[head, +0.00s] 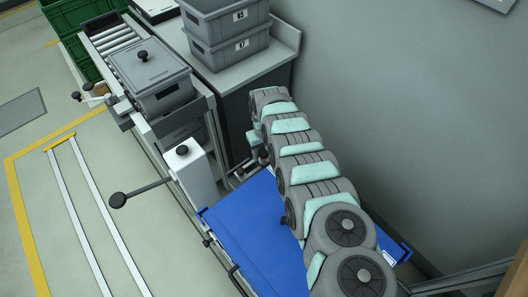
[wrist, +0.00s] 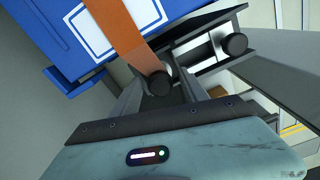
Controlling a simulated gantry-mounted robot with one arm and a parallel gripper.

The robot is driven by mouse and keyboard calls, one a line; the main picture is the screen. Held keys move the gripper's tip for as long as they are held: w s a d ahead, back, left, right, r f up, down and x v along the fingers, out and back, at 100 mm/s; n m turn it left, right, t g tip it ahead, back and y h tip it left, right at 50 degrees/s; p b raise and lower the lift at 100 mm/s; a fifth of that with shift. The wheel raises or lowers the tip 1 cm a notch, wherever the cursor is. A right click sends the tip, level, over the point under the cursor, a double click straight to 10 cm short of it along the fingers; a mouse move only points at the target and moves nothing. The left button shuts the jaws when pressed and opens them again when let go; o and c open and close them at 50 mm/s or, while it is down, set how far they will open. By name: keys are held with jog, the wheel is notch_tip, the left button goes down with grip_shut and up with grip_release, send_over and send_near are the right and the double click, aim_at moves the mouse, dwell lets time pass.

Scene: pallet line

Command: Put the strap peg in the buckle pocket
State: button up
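In the wrist view, an orange strap (wrist: 128,32) runs down over a blue, white-labelled surface. A round black knob, apparently the strap peg (wrist: 160,82), shows at its lower end. The two dark fingers of my gripper (wrist: 162,90) stand apart with the knob between their tips. I cannot tell whether they touch it. A grey bracket (wrist: 207,52) with a second black knob (wrist: 235,44) lies just right of the strap. I cannot make out the buckle pocket for certain. In the head view my arm hides the gripper and the strap.
In the head view, a blue panel (head: 245,240) lies below my arm. A white post (head: 195,175) with a black-knobbed lever stands left of it. A roller conveyor (head: 110,38) holds a lidded grey box (head: 165,95). Grey totes (head: 228,45) are stacked behind. The floor at left is open.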

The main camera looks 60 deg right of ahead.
aim_at(264, 152)
notch_tip(264, 152, up, 12)
jog(key=p, duration=0.3)
jog(key=shift+r, duration=0.15)
dwell(0.4)
